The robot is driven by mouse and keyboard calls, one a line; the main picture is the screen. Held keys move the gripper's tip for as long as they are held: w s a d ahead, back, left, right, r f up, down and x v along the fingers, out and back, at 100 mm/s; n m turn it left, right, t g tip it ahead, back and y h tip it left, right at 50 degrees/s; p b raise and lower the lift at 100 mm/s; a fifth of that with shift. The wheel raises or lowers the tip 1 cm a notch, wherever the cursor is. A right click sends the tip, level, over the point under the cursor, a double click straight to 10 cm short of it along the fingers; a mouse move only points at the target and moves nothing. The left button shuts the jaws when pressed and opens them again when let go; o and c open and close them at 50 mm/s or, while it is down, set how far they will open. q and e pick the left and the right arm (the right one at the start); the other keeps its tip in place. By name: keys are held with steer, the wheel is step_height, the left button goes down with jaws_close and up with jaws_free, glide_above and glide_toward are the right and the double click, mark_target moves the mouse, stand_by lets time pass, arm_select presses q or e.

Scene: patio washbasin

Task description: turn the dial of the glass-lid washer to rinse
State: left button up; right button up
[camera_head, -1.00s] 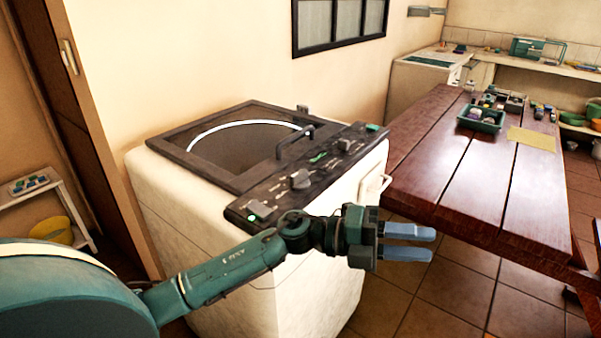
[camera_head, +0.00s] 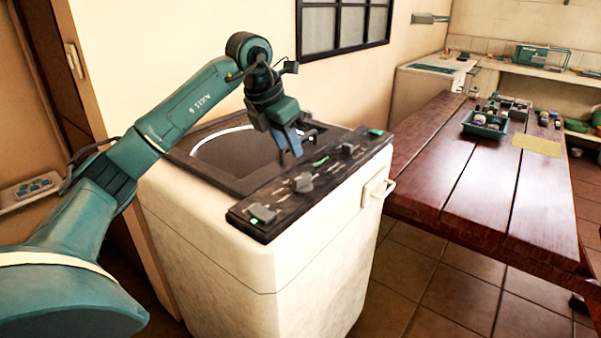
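The glass-lid washer (camera_head: 215,235) is a white top-loader with a dark-framed glass lid (camera_head: 230,150) and a black control panel (camera_head: 330,182) along its front top edge. The panel bears a grey dial (camera_head: 303,183) near its middle and a smaller dark knob (camera_head: 346,149) further right. Its markings are too small to read. My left gripper (camera_head: 289,158) points down above the panel's lid-side edge, just behind and left of the grey dial, apart from it. Its blue fingers are seen nearly edge-on, so their opening is unclear. It partly hides the lid. My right gripper is out of view.
A lit green button (camera_head: 262,214) is at the panel's near left end and a green switch (camera_head: 375,132) at its far end. A wooden table (camera_head: 470,190) stands close on the right, with a green tray (camera_head: 484,130) of small items. The wall is behind the washer.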

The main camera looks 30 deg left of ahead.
mark_target(302, 176)
arm_select(q)
steer(key=x, duration=0.9)
steer(key=shift+w+d+f+p, duration=0.2)
steer(key=shift+f+p, duration=0.1)
steer(key=shift+p, duration=0.1)
jaws_close()
